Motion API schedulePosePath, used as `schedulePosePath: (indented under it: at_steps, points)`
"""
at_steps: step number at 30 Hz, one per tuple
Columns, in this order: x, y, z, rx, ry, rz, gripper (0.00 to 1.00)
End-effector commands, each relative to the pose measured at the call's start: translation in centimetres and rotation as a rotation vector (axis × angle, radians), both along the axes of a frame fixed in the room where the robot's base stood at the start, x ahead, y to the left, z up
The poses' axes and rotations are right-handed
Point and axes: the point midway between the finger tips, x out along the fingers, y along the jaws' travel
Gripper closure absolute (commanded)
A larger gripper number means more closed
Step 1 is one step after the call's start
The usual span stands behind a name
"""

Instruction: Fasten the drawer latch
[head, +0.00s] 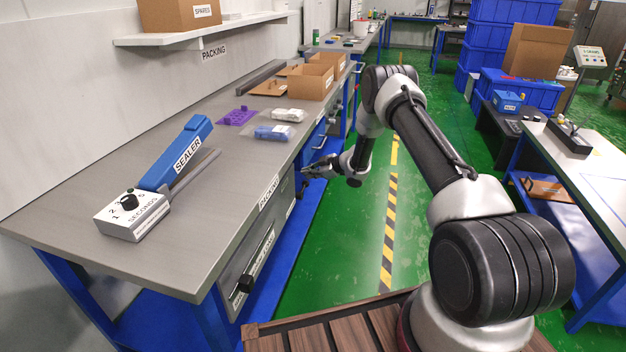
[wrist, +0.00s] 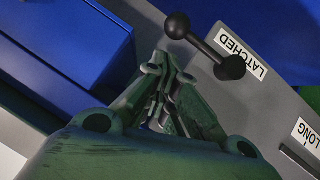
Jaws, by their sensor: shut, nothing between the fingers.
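The drawer latch (wrist: 203,46) shows in the wrist view as a black bar with a ball knob at its upper-left end and a round black end at its lower right. It is mounted on a grey panel, and the round end lies beside a white LATCHED label (wrist: 240,52). The knob end points away from the label, towards the blue drawer front (wrist: 65,40). My gripper (wrist: 168,72) is shut and empty, its tips just below the bar in the picture; contact cannot be told. In the head view my gripper (head: 309,172) is beside the packing bench's front; the latch is too small to make out there.
The green aisle floor (head: 345,240) is clear. A second table (head: 590,170) stands at right.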

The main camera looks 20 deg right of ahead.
Motion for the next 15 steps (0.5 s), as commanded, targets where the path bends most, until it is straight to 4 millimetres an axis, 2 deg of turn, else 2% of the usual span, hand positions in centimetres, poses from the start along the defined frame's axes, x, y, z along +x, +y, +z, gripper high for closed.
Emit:
schedulePosePath:
  at_steps: [2, 15]
  points:
    - [0.2, 0.8, 1.3, 0.0, -0.004, 0.003, 1.0]
    - [-2.8, -4.8, 5.1, 0.002, -0.003, 0.0, 1.0]
